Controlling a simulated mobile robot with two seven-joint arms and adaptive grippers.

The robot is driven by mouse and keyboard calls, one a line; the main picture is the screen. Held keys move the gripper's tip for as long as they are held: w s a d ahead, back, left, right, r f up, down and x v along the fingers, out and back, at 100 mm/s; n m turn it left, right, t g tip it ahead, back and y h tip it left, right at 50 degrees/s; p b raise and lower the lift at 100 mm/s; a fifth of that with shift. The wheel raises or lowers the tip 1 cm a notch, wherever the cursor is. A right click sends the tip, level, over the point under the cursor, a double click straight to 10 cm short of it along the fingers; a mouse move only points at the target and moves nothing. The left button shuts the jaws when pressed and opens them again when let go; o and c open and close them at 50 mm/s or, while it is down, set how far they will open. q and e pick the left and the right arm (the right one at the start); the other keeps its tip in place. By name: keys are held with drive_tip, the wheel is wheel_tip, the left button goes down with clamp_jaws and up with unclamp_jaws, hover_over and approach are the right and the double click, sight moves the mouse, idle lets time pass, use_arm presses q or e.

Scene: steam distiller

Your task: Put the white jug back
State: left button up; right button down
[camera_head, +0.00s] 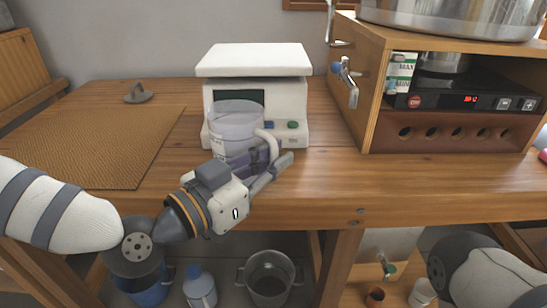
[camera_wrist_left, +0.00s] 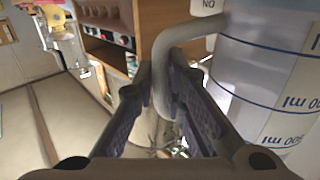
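The jug (camera_head: 236,125) is translucent and whitish, with a pale handle (camera_head: 270,147) on its right side. It is upright in front of the white appliance. I cannot tell whether its base touches the table. My left gripper (camera_head: 268,172) comes from the front left, with its fingers at the handle, partly hiding the jug's lower part. In the left wrist view, the handle (camera_wrist_left: 163,85) lies between the two closed-in fingertips, and the jug's wall (camera_wrist_left: 265,75) with blue volume marks stands at the right. My right arm shows at the lower right, but its gripper is out of view.
The white appliance (camera_head: 255,62) has a dark display and buttons. A wooden cabinet (camera_head: 367,100) with a tap and a red-lit device stands at the right. A woven mat (camera_head: 95,140) lies at the left. Pots and bottles stand below the table (camera_head: 335,185).

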use_arm(q)
drive_tip(key=shift+o, duration=1.1)
drive_tip(key=shift+r, duration=0.3)
drive_tip(key=p+v, duration=0.1)
drive_tip(key=v, duration=1.1)
drive_tip(key=s+f+n+g+y, duration=0.3)
drive_tip(key=s+f+g, duration=0.2)
drive_tip(key=s+f, duration=0.6)
drive_tip(key=s+f+n+g+y, duration=0.3)
drive_tip(key=s+f+g, duration=0.3)
drive_tip(key=f, duration=1)
drive_tip(key=s+a+f+n+g+y, duration=0.1)
drive_tip(key=s+a, duration=0.3)
drive_tip(key=s, duration=0.5)
drive_tip(key=s+a+f+n+g+y, duration=0.1)
drive_tip(key=s+a+f+g+y, duration=0.2)
drive_tip(key=s, duration=0.6)
drive_tip(key=s+a+f+n+g+y, duration=0.1)
drive_tip(key=s+a+f+g+y, duration=0.1)
drive_tip(key=s+a, duration=0.5)
drive_tip(key=shift+s+a+g+y, duration=0.2)
drive_tip(key=shift+s+g+y, duration=0.2)
drive_tip(key=shift+s+g, duration=0.55)
